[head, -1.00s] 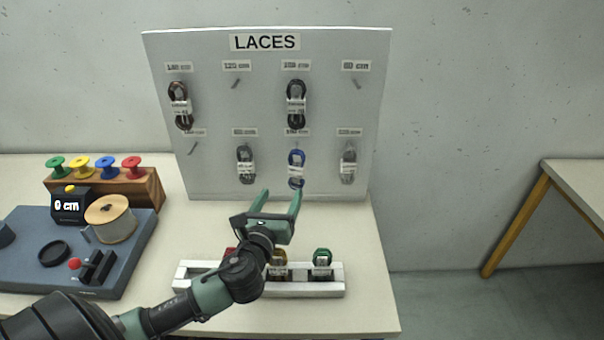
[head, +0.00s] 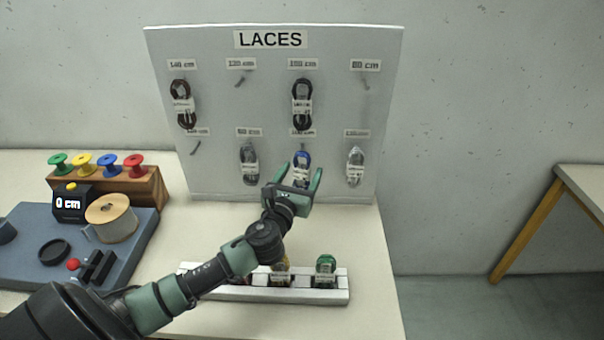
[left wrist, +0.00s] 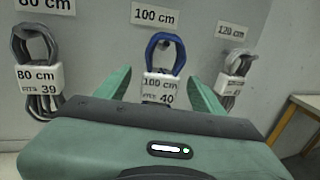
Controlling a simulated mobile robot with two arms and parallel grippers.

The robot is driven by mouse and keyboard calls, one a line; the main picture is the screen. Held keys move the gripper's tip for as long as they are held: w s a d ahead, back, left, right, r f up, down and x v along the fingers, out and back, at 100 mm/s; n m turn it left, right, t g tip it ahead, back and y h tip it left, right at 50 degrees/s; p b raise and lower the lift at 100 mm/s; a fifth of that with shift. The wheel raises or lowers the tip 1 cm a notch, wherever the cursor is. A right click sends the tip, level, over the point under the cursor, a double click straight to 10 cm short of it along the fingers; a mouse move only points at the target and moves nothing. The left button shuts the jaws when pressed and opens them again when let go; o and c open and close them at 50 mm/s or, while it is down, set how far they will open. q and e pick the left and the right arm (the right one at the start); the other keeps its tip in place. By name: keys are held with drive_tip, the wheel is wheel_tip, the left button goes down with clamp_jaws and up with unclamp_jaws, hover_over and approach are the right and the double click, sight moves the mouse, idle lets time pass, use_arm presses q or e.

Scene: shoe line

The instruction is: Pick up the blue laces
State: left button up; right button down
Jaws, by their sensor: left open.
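The blue laces (head: 303,159) hang in a looped bundle on the lower row of the white board. Their lower part is hidden behind my gripper in the head view. In the left wrist view the blue laces (left wrist: 166,45) carry a white band reading 100 cm and 40. My left gripper (head: 304,174) is open and empty, with its fingers pointing at the board. In the left wrist view the laces show between the two fingertips (left wrist: 163,82). I cannot tell how far the fingertips are from them. My right gripper is not in view.
The board (head: 225,110) holds other bundles. Grey laces (head: 250,163) hang to the left and pale laces (head: 355,167) to the right, with dark laces (head: 302,103) above. A white rack (head: 335,297) with coloured laces lies below my arm. A blue-grey device (head: 130,245) stands left.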

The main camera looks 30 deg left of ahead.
use_arm(q)
drive_tip(key=shift+w+a, duration=0.15)
drive_tip(key=shift+w, duration=0.4)
clamp_jaws()
drive_tip(key=shift+r, duration=0.5)
drive_tip(key=shift+s+r, duration=0.15)
drive_tip(key=shift+r, duration=0.05)
drive_tip(key=b+v, duration=0.3)
drive_tip(key=v, duration=1.4)
drive_tip(key=shift+s, duration=0.4)
